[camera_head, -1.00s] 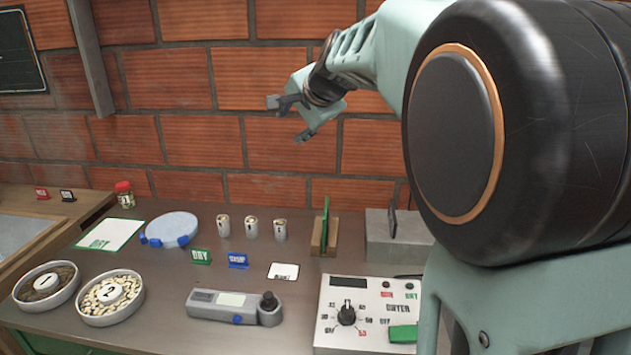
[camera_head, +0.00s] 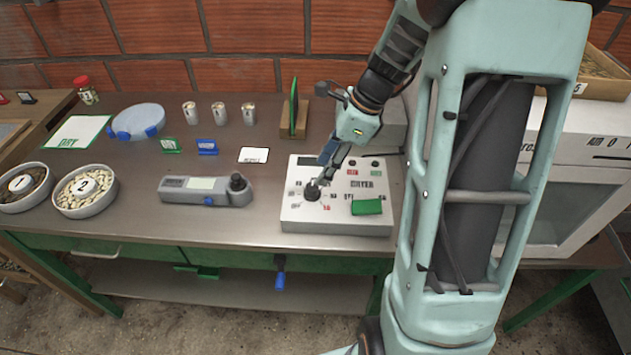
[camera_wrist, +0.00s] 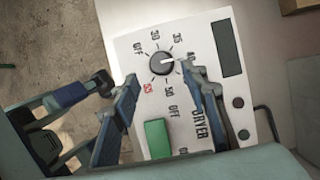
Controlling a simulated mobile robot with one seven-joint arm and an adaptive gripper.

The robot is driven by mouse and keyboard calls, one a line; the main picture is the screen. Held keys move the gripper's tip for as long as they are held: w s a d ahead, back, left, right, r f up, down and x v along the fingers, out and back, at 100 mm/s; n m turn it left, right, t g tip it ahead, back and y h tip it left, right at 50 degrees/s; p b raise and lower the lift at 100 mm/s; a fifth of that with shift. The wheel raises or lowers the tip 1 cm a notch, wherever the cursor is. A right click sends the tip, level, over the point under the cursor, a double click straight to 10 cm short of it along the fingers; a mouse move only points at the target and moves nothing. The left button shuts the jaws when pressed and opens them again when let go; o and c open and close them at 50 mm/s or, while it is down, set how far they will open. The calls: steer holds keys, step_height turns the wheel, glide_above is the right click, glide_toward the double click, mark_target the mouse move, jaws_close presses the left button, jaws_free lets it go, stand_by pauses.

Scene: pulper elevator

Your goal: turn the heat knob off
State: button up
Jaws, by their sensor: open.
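The heat knob is a round dark dial (camera_wrist: 162,63) on the white dryer panel (camera_wrist: 222,112) in the wrist view. Its pale mark points right, toward the 40 label. An OFF label stands at its upper left. In the head view the knob (camera_head: 312,191) sits at the left of the dryer box (camera_head: 335,220). My gripper (camera_wrist: 160,76) is open over the panel, and one fingertip is close to the knob's right side. I cannot tell whether it touches. The gripper also shows in the head view (camera_head: 322,178), partly covering the knob's surroundings.
A green switch (camera_head: 366,207) is on the dryer panel, right of the knob. A grey handheld meter (camera_head: 205,190) lies to the left. A wooden holder with a green plate (camera_head: 293,115) stands behind. Several cans, bowls and a blue-tabbed dish occupy the table's left.

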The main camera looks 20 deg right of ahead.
mark_target(312, 186)
steer(key=x, duration=0.6)
steer(key=shift+a+f, duration=0.1)
steer(key=shift+f, duration=0.2)
jaws_close()
